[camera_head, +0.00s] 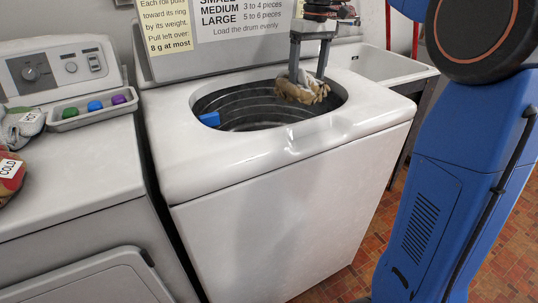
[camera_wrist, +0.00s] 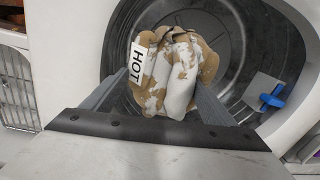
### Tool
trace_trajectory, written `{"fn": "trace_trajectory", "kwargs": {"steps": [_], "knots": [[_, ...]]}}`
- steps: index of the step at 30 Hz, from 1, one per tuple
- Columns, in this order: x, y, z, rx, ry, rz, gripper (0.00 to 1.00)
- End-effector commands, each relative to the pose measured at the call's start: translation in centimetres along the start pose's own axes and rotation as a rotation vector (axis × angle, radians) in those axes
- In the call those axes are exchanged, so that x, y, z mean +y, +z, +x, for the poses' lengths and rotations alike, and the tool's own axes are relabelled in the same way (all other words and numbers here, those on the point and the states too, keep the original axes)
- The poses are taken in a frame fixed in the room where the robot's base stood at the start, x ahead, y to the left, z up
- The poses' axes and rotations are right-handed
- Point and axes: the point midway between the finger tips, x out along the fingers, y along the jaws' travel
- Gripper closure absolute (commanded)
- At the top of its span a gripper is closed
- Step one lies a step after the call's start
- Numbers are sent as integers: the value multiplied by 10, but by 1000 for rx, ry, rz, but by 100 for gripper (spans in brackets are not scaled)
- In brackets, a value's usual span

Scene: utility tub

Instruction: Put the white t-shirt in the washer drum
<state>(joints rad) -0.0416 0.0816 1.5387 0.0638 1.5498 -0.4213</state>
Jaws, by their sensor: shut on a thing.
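My gripper (camera_head: 308,76) is shut on a bundled cloth (camera_head: 303,90), white with tan-brown blotches. The cloth hangs at the right rear part of the washer's round opening, over the washer drum (camera_head: 250,103). In the wrist view the cloth (camera_wrist: 180,85) sits between the two fingers of my gripper (camera_wrist: 164,88) and carries a white tag reading HOT. The drum (camera_wrist: 228,35) shows behind it. I cannot tell whether the tagged cloth is a t-shirt. The lower part of the drum is hidden in the head view.
The washer's white top (camera_head: 220,165) surrounds the opening. A blue piece (camera_head: 209,118) sits at the opening's left rim. A tray (camera_head: 92,110) with coloured pieces and tagged bundles, one marked COLD (camera_head: 10,172), lie on the left machine. A sink (camera_head: 375,65) stands behind right.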

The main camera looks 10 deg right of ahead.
Motion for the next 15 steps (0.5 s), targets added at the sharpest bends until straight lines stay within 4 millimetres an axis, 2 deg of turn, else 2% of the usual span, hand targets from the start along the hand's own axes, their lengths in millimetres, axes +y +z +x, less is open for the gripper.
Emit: {"fn": "trace_trajectory", "kwargs": {"steps": [3,15], "knots": [[1,1,22,-2,-1,0,61],[4,4,82,-2,-1,1,61]]}}
